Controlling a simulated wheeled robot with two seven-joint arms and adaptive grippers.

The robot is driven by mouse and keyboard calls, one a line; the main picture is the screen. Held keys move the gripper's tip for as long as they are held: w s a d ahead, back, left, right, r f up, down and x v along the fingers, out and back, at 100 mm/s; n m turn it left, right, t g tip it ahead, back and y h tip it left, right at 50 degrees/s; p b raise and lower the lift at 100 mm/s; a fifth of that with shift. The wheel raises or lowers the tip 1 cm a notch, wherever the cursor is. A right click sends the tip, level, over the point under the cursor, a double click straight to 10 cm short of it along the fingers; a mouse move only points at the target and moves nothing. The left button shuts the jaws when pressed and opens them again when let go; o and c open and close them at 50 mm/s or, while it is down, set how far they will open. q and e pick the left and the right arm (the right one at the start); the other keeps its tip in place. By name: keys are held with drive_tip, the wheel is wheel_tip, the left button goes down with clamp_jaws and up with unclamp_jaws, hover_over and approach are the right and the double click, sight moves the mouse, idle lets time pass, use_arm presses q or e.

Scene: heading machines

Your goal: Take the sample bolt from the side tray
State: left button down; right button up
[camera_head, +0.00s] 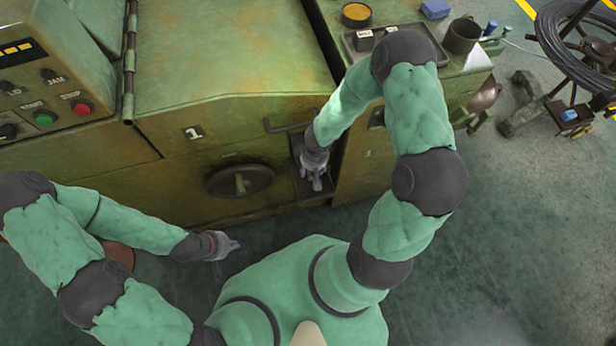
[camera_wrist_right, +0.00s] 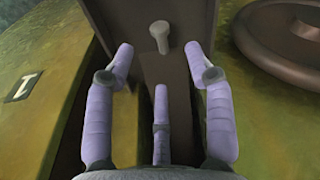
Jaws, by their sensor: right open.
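The sample bolt (camera_wrist_right: 159,36) is a small grey bolt with a round head. In the right wrist view it stands out from the bare brown surface of the side tray (camera_wrist_right: 123,18). My right gripper (camera_wrist_right: 160,62) is open, with its fingers spread just short of the bolt and nothing between them. In the head view my right gripper (camera_head: 316,180) is at the side tray (camera_head: 298,178) on the machine front and hides the bolt. My left gripper (camera_head: 230,245) hangs low over the floor at left, away from the machine; its finger opening is unclear.
A round dark handwheel (camera_head: 240,181) sits left of the tray, and a bar handle (camera_head: 285,126) is just above. A top tray (camera_head: 385,36), a grey cup (camera_head: 462,37) and a blue box (camera_head: 435,9) are on the machine at right. Floor in front is open.

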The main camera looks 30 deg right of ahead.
sight(310, 174)
drive_tip(key=shift+w+f+b, duration=0.2)
drive_tip(key=shift+f+b, duration=0.4)
drive_tip(key=shift+f, duration=0.8)
drive_tip(key=shift+w+f+b, duration=0.2)
drive_tip(key=shift+f+b, duration=0.35)
drive_tip(key=shift+f, duration=0.8)
clamp_jaws()
